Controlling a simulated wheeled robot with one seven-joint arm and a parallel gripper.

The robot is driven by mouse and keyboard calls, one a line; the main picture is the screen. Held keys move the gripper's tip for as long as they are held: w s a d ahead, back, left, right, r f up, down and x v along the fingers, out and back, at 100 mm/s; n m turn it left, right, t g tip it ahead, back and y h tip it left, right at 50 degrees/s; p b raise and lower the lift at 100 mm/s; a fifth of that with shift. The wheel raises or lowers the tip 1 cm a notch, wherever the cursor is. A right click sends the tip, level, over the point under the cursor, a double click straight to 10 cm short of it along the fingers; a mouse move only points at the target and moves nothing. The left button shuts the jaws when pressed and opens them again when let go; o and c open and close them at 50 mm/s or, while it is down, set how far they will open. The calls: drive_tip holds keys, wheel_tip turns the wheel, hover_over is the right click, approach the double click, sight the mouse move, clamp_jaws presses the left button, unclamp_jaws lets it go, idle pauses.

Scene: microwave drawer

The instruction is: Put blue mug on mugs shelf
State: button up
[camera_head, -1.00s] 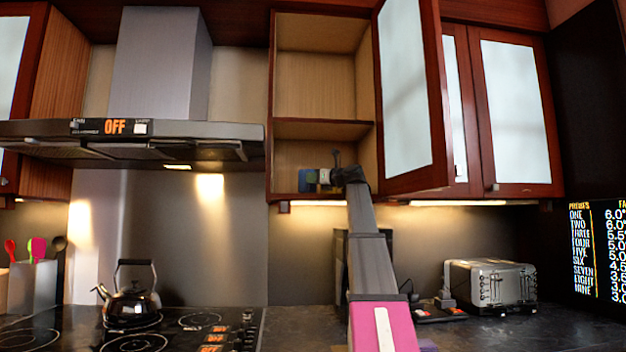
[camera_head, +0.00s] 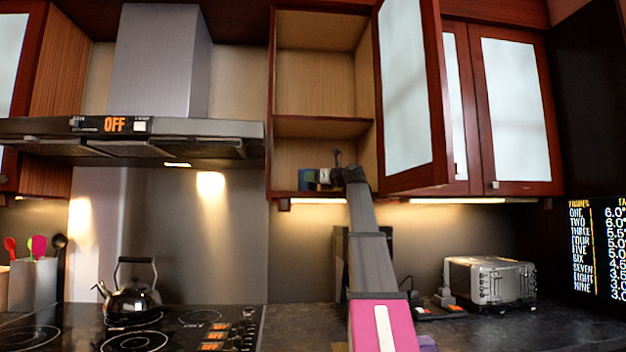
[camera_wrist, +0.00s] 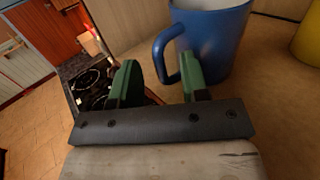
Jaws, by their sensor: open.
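The blue mug (camera_wrist: 215,42) stands upright on the wooden cabinet shelf (camera_wrist: 262,95), its handle toward the left in the wrist view. My gripper (camera_wrist: 157,85) is open, with its green fingers spread at the mug. The right finger is beside the mug body and overlaps it in the picture; the handle shows between the two fingers. In the head view my gripper (camera_head: 322,178) reaches into the lower compartment of the open cabinet (camera_head: 322,127), where the mug (camera_head: 306,180) shows as a small blue patch, partly hidden.
A yellow object (camera_wrist: 308,42) stands on the shelf at the right of the wrist view. The open cabinet door (camera_head: 412,95) is close to the right of my arm. A range hood (camera_head: 130,138) is left; a kettle (camera_head: 131,296) and toaster (camera_head: 490,279) are below.

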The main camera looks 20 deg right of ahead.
drive_tip(key=v, duration=1)
drive_tip(key=shift+s+d, duration=0.2)
drive_tip(key=shift+s, duration=0.1)
drive_tip(key=shift+s, duration=0.15)
